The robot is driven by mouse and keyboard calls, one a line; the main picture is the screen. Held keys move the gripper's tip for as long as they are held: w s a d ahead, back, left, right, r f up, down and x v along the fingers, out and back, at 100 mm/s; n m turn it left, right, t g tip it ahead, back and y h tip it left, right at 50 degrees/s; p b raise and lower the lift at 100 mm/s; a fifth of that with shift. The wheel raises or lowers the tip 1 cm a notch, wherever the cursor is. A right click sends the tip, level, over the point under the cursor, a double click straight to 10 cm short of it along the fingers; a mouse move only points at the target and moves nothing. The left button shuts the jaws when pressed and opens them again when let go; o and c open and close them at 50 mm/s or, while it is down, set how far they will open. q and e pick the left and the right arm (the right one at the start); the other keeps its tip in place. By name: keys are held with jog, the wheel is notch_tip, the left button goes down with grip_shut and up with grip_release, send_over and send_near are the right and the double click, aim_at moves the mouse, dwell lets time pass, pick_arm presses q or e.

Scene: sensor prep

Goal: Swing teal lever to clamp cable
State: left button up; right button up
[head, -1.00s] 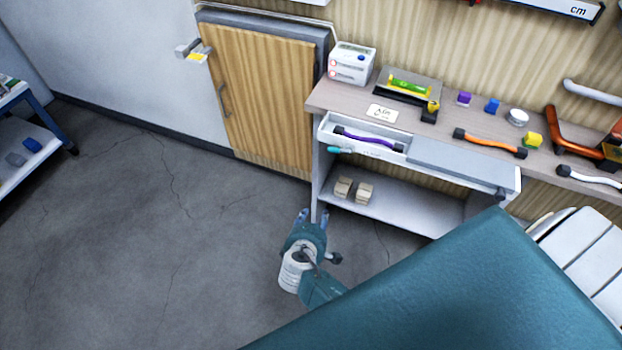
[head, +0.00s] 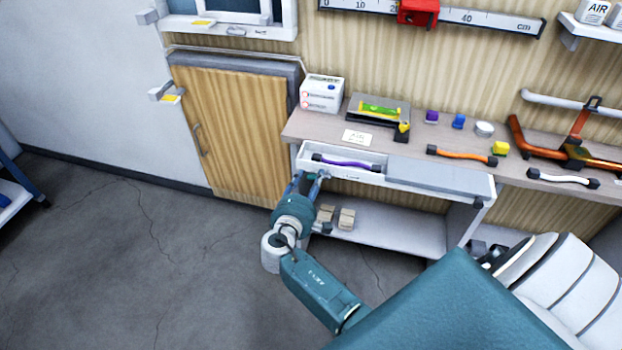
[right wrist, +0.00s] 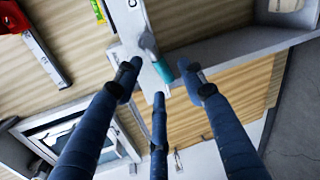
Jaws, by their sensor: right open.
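The teal lever (right wrist: 162,70) shows in the right wrist view, with its grey end against the white front of the cable tray. It lies between the spread fingertips of my right gripper (right wrist: 162,88), and I cannot tell whether any finger touches it. In the head view my open right gripper (head: 311,180) is at the left part of the tray front and mostly hides the lever. The purple cable (head: 345,163) with dark ends lies in the open left section of the white tray (head: 440,175). My left gripper is not in view.
The bench (head: 410,140) holds a green level (head: 380,110), an orange cable (head: 462,154) and several small coloured blocks. A lower shelf (head: 390,228) with small boxes (head: 346,218) is below the tray. A wooden door (head: 238,130) stands left.

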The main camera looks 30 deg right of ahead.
jog(key=shift+w+d+f, duration=0.15)
jog(key=shift+w+d, duration=0.15)
jog(key=shift+d, duration=0.05)
jog(key=shift+c, duration=0.5)
grip_shut()
jog(key=shift+m+b, duration=0.3)
jog(key=shift+b, duration=0.25)
jog(key=shift+m+b, duration=0.4)
jog(key=shift+s+r+m, duration=0.1)
jog(key=shift+r+m, duration=0.3)
jog(key=shift+r, duration=0.05)
jog(key=shift+o, duration=0.5)
grip_release()
jog(key=shift+r, duration=0.1)
